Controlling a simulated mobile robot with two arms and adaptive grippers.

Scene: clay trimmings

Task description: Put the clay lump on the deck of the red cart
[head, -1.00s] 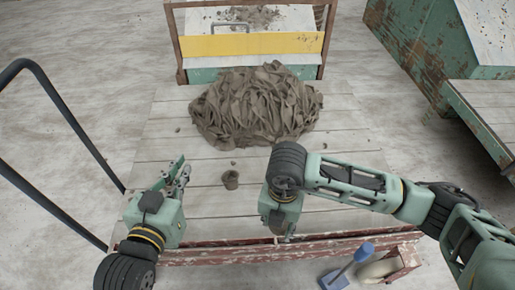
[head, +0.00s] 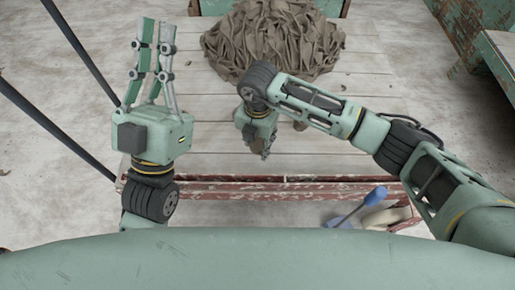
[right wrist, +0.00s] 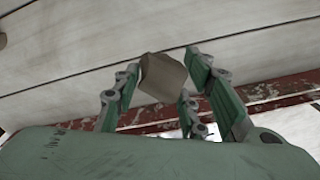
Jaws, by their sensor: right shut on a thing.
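My right gripper (right wrist: 163,85) is shut on a brown, blocky clay lump (right wrist: 163,77), held between its green fingers over pale planks in the right wrist view. In the head view my right gripper (head: 264,150) points down near the front of the planked surface, and the lump in it is hidden. My left gripper (head: 157,22) is open and empty, pointing away at the left. Chipped red-painted framing (head: 225,189) runs along the front edge of the pale planked surface (head: 375,110). I cannot tell how much of this is the red cart.
A large heap of brown folded strips (head: 275,38) lies at the back of the planks. Black rails (head: 80,60) stand at the left. A blue-handled tool (head: 372,198) is at the front right.

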